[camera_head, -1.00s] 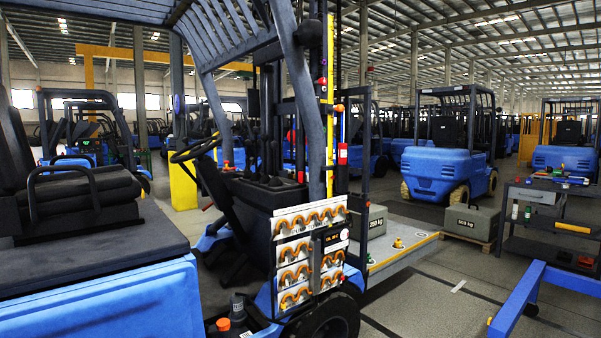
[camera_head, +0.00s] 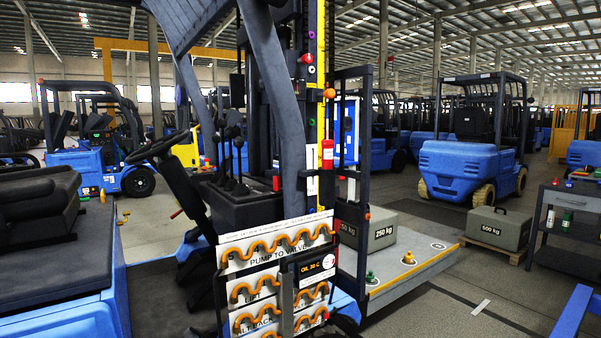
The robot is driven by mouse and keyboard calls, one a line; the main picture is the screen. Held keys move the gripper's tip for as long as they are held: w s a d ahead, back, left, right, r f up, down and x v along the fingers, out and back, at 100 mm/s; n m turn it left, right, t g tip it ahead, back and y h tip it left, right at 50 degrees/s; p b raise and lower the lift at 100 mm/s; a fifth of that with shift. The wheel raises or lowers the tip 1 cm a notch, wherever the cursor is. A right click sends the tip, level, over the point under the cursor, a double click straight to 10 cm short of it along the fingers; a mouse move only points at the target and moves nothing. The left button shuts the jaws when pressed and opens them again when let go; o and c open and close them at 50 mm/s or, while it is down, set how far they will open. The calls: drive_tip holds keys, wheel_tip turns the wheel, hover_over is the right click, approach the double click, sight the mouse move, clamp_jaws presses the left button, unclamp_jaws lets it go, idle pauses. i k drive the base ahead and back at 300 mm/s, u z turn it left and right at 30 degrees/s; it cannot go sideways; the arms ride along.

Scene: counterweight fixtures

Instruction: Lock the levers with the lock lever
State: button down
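Several thin dark levers (camera_head: 239,160) stand upright on the dark console (camera_head: 255,210) of the near blue forklift, behind the steering wheel (camera_head: 157,147). A small red piece (camera_head: 276,184) shows at the right edge of the console; I cannot tell whether it is the lock lever. Another small red handle (camera_head: 176,214) shows low near the steering column. I cannot tell whether the levers are locked. The dark front post partly covers the console. My gripper is not in view.
A white panel with orange hoses (camera_head: 278,240) faces me below the console. A grey platform (camera_head: 420,262) with a 250 kg weight (camera_head: 382,228) lies to the right. A 500 kg weight (camera_head: 497,226) sits on a pallet. Grey floor is open at the lower right.

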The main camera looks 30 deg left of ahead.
sight(276, 179)
drive_tip(key=i, duration=1.55)
drive_tip(key=u, duration=1.9)
drive_tip(key=i, duration=0.95)
drive_tip(key=z, duration=0.05)
